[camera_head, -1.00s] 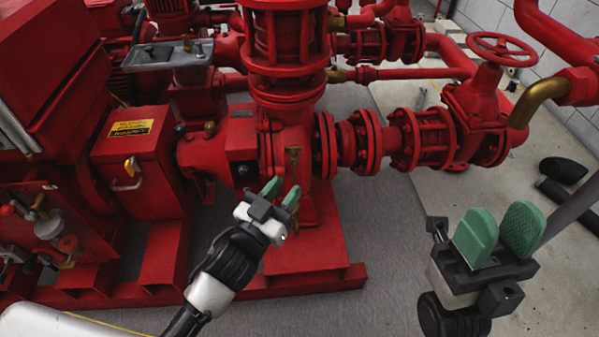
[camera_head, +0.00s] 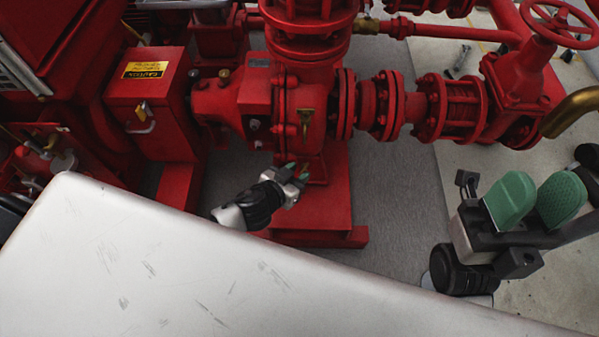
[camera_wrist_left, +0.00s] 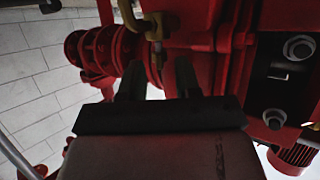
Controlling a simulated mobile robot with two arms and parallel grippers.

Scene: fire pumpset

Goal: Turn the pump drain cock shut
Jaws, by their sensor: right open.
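The brass drain cock with its bent handle (camera_wrist_left: 154,28) shows in the left wrist view, just beyond the fingertips, against the red pump. In the head view a small brass piece (camera_head: 306,167) shows beside the left fingertips, low on the pump casing; I cannot tell if it is the same part. My left gripper (camera_head: 294,172) is at the foot of the casing; its two dark fingers (camera_wrist_left: 158,78) stand apart with nothing between them in the wrist view. Contact with the cock is not visible. My right gripper (camera_head: 537,200) is open and empty at the right.
A brass fitting (camera_head: 305,118) sits higher on the pump casing (camera_head: 262,97). A flanged red pipe (camera_head: 385,107) runs right to a handwheel valve (camera_head: 560,22). The red base (camera_head: 325,205) lies below. Grey floor is clear right of the base.

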